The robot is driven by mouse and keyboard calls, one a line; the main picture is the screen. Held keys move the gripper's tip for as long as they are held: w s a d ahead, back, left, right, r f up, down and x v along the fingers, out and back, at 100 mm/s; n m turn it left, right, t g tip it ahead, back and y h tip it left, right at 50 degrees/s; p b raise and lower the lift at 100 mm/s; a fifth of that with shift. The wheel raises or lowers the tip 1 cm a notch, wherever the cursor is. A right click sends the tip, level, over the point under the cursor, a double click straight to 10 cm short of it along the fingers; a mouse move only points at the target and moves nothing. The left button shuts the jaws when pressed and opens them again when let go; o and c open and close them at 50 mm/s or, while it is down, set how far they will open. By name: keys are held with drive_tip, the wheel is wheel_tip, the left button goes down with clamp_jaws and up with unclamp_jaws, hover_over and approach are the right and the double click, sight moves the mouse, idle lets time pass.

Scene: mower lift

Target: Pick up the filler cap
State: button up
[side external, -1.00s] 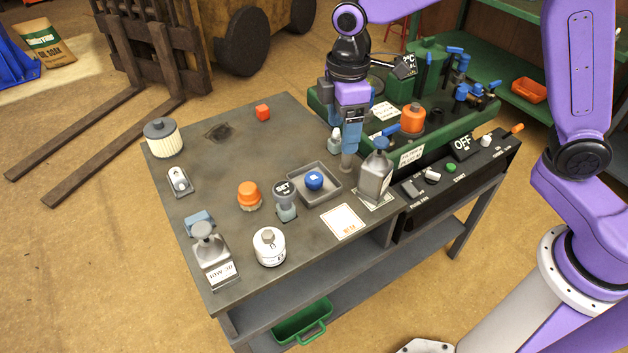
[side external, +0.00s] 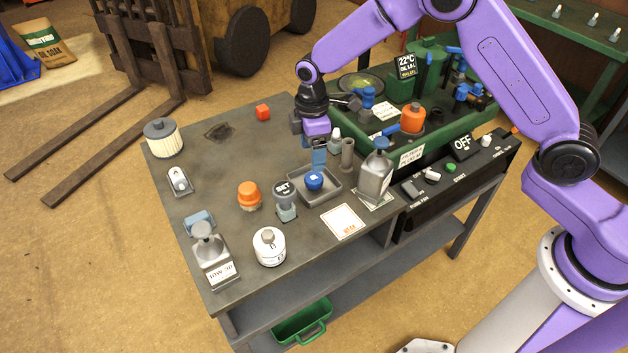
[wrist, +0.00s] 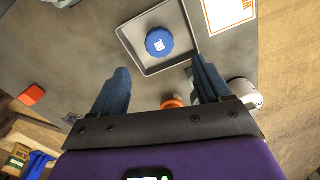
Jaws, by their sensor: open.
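The blue ribbed cap, the likely filler cap (side external: 314,180), sits in a shallow grey square tray (side external: 334,193) on the workbench. In the wrist view the blue cap (wrist: 159,42) shows a pale mark on top and lies inside the tray (wrist: 139,57), ahead of the fingertips. My gripper (side external: 318,166) is close above and behind the cap in the side view. In the wrist view my gripper (wrist: 160,64) has its two blue fingers spread wide, with nothing held. Whether a finger touches the cap cannot be told.
A grey cylinder (side external: 347,155) and a grey metal can (side external: 374,176) stand right of the tray. A SET plunger (side external: 285,203) and an orange cap (side external: 249,194) stand left of it. A white-orange card (side external: 342,221) lies in front. The back-left bench is mostly clear.

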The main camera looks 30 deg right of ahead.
sight(313, 178)
wheel_tip(313, 178, down, 9)
drive_tip(key=c, duration=1.1)
